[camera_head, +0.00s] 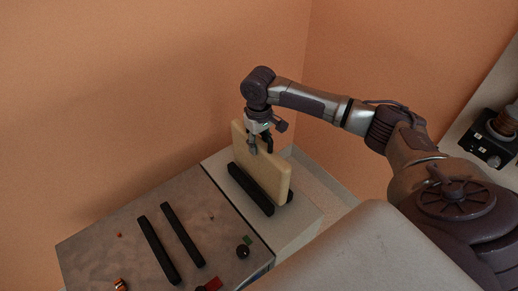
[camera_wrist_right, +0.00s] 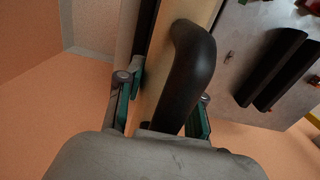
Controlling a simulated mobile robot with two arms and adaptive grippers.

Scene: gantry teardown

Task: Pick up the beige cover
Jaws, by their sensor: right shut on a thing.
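The beige cover (camera_head: 265,165) is a flat panel standing on edge between two black rails, one on its near left side (camera_head: 250,188) and one mostly hidden behind it. In the right wrist view the beige cover (camera_wrist_right: 148,103) runs between the green-padded fingers (camera_wrist_right: 163,108). The cover's lower edge is hidden by the near rail. My left gripper is not in view.
A grey metal plate (camera_head: 98,240) on the left carries two more black rails (camera_head: 158,250) and several small loose parts. Orange walls (camera_head: 150,90) rise close behind. A shelf with a black device (camera_head: 487,150) is at the far right.

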